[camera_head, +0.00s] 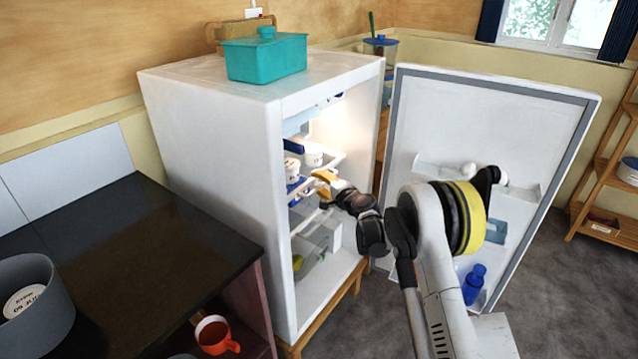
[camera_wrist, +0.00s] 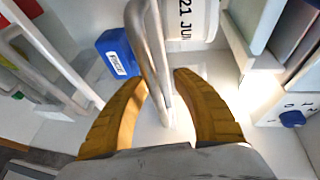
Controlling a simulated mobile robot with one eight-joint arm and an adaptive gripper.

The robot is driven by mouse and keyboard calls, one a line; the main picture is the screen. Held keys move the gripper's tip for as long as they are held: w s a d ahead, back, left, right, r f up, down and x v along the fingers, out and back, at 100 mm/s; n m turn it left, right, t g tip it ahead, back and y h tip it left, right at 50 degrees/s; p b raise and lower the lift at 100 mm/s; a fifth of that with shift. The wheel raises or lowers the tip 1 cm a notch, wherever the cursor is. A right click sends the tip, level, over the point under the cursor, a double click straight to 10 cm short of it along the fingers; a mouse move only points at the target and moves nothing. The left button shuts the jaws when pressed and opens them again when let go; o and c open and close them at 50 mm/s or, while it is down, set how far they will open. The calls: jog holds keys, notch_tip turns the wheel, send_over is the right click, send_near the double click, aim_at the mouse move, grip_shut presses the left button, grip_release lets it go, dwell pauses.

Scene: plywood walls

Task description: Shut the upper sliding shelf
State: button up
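The open fridge (camera_head: 222,130) holds an upper sliding shelf (camera_head: 332,159) with a pale front rail and small white tubs on it. It looks pulled partly forward. My gripper (camera_head: 322,178) is at the shelf's front, inside the fridge opening. In the wrist view its yellow fingers (camera_wrist: 160,76) stand on either side of a grey rail (camera_wrist: 152,45), close to it. I cannot tell whether they press on it. A blue box (camera_wrist: 118,53) and a white tub with a date (camera_wrist: 197,18) lie beyond the fingertips.
A lower clear drawer (camera_head: 318,243) is below. The fridge door (camera_head: 405,130) stands wide open at right, with a blue bottle (camera_head: 474,284) on it. A dark counter (camera_head: 120,245) is at left. A teal box (camera_head: 265,62) sits on the fridge.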

jog(key=v, duration=1.2)
